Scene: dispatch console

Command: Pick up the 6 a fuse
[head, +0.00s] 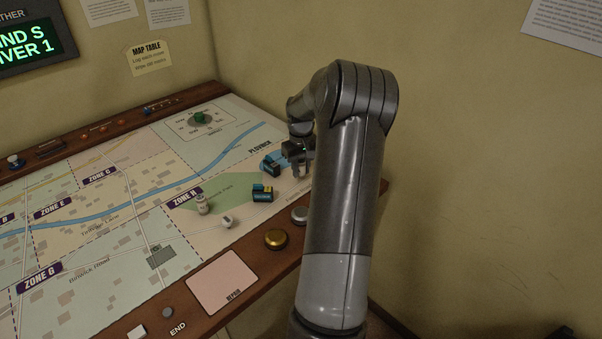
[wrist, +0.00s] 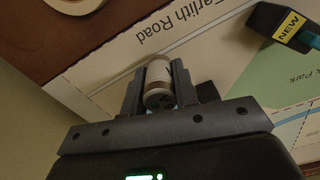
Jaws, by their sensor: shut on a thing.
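A small cylinder, seemingly the fuse (wrist: 158,76), with a pale body and a brownish band, sits between the two fingers of my gripper (wrist: 158,88) in the wrist view. The fingers are shut on its sides. Its rating cannot be read. In the head view my gripper (head: 301,168) is low over the right end of the map table, beside a blue and black block, and my arm hides part of it. A similar pale cylinder (head: 203,204) stands upright on the map, to the left of my gripper.
A blue block with a yellow label (head: 262,194) and another blue and black block (head: 270,165) lie near my gripper. A small white piece (head: 227,221) is on the map. A gold button (head: 276,239) and a grey button (head: 299,214) sit on the wooden front edge.

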